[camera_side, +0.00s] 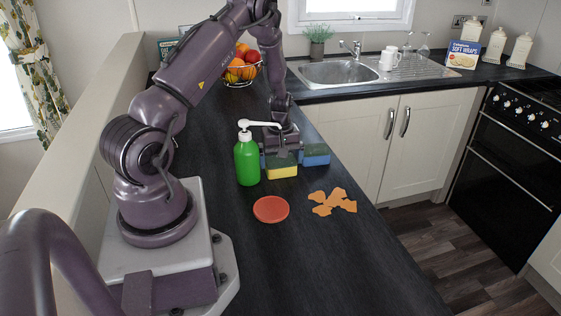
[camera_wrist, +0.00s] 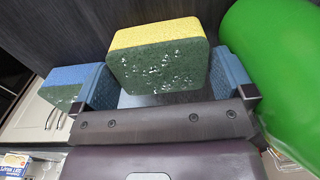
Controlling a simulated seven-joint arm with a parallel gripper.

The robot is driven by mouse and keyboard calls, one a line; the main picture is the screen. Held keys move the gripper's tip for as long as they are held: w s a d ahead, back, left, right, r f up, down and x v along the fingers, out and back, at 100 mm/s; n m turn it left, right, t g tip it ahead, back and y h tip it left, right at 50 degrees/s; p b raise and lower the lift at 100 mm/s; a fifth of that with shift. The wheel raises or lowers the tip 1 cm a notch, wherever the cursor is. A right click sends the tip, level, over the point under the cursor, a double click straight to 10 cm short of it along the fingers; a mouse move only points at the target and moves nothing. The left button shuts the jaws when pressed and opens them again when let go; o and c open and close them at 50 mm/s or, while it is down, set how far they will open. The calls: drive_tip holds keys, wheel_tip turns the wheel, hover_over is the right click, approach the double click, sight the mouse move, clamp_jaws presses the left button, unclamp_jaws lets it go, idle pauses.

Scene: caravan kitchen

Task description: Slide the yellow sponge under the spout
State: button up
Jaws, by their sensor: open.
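The yellow sponge (camera_side: 282,172), with a dark green scouring side, lies on the dark worktop just right of the green pump bottle (camera_side: 247,162). The bottle's white spout (camera_side: 262,124) points right, above the sponge's level. My gripper (camera_side: 281,160) is low behind the sponge, fingers down and open. In the wrist view the sponge (camera_wrist: 157,55) shows between the two fingers of my gripper (camera_wrist: 166,84). The green bottle (camera_wrist: 275,60) is close beside one finger. Whether the fingers touch the sponge is unclear. The spout's tip is not clear in the wrist view.
A blue sponge (camera_side: 316,154) lies close right of my gripper, and shows beyond the other finger in the wrist view (camera_wrist: 64,83). A red disc (camera_side: 270,209) and flat orange pieces (camera_side: 333,202) lie in front. A fruit basket (camera_side: 241,72) stands behind.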

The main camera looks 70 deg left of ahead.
sight(282, 160)
wheel_tip(282, 160, up, 7)
drive_tip(key=shift+f, duration=0.1)
idle(0.5)
drive_tip(key=shift+w+d+r, duration=0.15)
drive_tip(key=shift+w+r, duration=0.05)
drive_tip(key=shift+r, duration=0.05)
drive_tip(key=w+d+r+m+t, duration=0.2)
drive_tip(key=w+d+r+m, duration=0.2)
drive_tip(key=d+r+m, duration=0.75)
drive_tip(key=s+d+r+m+t, duration=0.3)
drive_tip(key=s+d+r+m, duration=0.3)
drive_tip(key=s+d+r, duration=0.7)
drive_tip(key=s+d, duration=0.1)
drive_tip(key=d, duration=0.3)
drive_tip(key=shift+r+t, duration=0.3)
drive_tip(key=shift+r, duration=0.1)
